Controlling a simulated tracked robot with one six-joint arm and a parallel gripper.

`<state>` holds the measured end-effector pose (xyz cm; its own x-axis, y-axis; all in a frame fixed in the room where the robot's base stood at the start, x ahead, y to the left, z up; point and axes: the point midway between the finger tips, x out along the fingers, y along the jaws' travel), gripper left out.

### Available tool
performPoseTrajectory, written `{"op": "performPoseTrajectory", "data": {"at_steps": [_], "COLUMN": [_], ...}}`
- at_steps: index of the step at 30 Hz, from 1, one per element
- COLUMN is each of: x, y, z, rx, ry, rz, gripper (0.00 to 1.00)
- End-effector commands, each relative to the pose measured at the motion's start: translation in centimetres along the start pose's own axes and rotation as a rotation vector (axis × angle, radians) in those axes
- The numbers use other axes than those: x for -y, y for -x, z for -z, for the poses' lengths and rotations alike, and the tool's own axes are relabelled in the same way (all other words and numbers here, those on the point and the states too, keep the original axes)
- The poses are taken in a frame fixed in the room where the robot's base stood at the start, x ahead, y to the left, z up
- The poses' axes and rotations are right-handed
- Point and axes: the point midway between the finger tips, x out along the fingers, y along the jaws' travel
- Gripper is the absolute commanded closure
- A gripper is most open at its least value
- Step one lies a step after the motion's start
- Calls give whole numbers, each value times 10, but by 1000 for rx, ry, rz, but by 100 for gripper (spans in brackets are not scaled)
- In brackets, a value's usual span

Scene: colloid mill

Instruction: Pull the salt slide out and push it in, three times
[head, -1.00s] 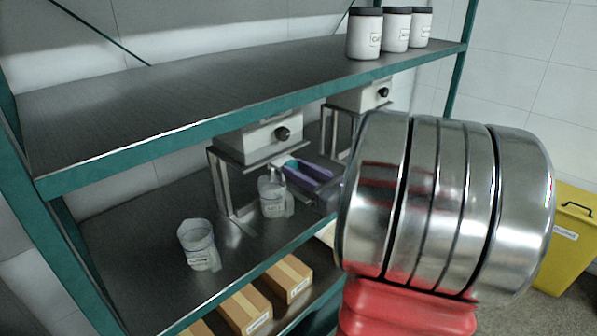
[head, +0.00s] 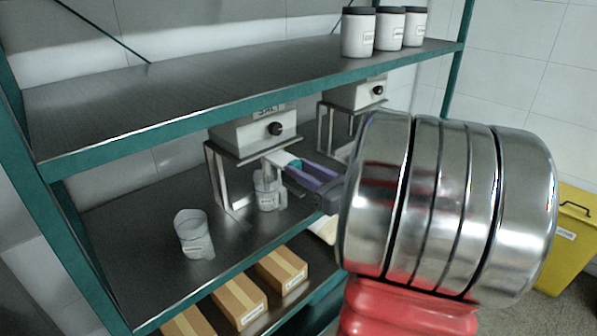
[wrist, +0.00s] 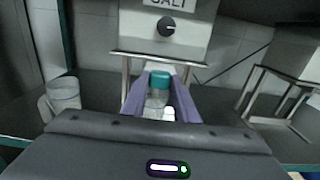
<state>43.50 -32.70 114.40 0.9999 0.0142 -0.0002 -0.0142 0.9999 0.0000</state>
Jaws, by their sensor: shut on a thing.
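The salt dispenser (head: 250,132) is a pale box with a black knob, on a metal stand on the middle shelf; its SALT label also shows in the wrist view (wrist: 165,20). Its slide (head: 280,157) is a pale strip with a teal end (wrist: 160,78), sticking out under the box's front toward me. My gripper (wrist: 160,88) has purple fingers on either side of the teal end and is shut on it. In the head view, my steel-coloured arm hides part of the wrist. A clear measuring cup (head: 266,192) stands below the slide.
Another clear jug (head: 194,236) stands at the left on the same shelf. A second dispenser (head: 358,95) stands to the right. The upper shelf's green edge (head: 150,143) runs above my gripper. Cardboard boxes (head: 240,300) sit below. A yellow bin (head: 568,245) stands at right.

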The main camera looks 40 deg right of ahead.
Motion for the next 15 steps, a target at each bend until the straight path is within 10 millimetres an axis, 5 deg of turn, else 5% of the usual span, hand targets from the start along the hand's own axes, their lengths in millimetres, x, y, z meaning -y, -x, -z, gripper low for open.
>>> {"op": "performPoseTrajectory", "data": {"at_steps": [12,13,15], "x": [-3,-4,-4], "y": [-3,-3,-3], "z": [0,0,0], "rx": [0,0,0], "ry": [-1,-1,0], "rz": [-7,-7,-8], "gripper": [100,71,67]}}
